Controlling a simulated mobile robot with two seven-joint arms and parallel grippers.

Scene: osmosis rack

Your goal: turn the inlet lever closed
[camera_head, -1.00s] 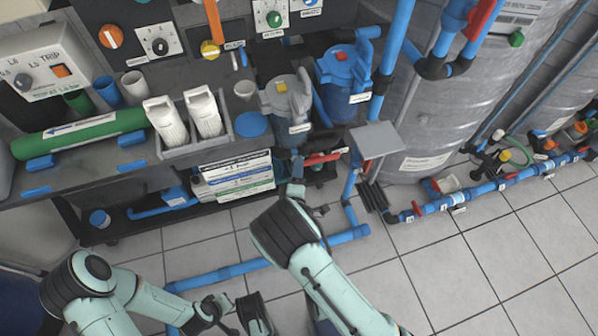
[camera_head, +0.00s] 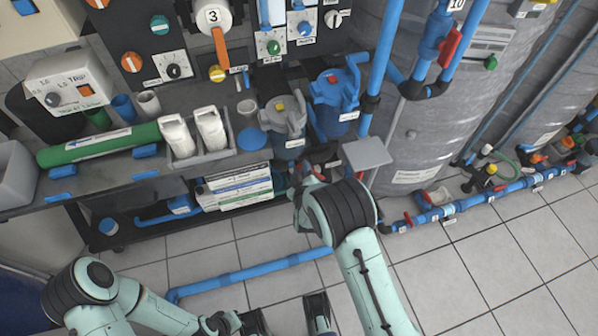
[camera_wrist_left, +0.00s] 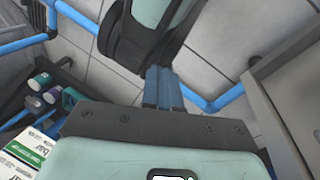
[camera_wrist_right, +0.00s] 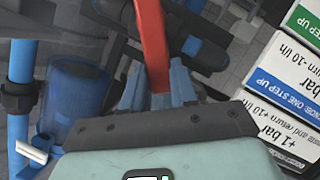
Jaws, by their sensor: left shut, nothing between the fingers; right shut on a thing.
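The inlet lever is a flat red handle, seen best in the right wrist view (camera_wrist_right: 152,42), where it runs from the top edge down between my fingers. My right gripper (camera_wrist_right: 158,92) is shut on it, one blue-grey finger on each side. In the head view my right wrist covers most of the lever and the fingers, below the grey-lidded and blue-lidded filter housings. I cannot read the lever's angle to its pipe. My left gripper (camera_wrist_left: 164,88) is shut and empty, low over the floor, with its fingertips close together in the left wrist view.
The grey-lidded housing (camera_head: 285,118) and blue-lidded housing (camera_head: 335,95) stand just above my right gripper. A grey plate on a stand (camera_head: 367,153) is close on its right. A label board (camera_head: 240,188) is on its left. A blue pipe (camera_head: 250,270) runs along the floor.

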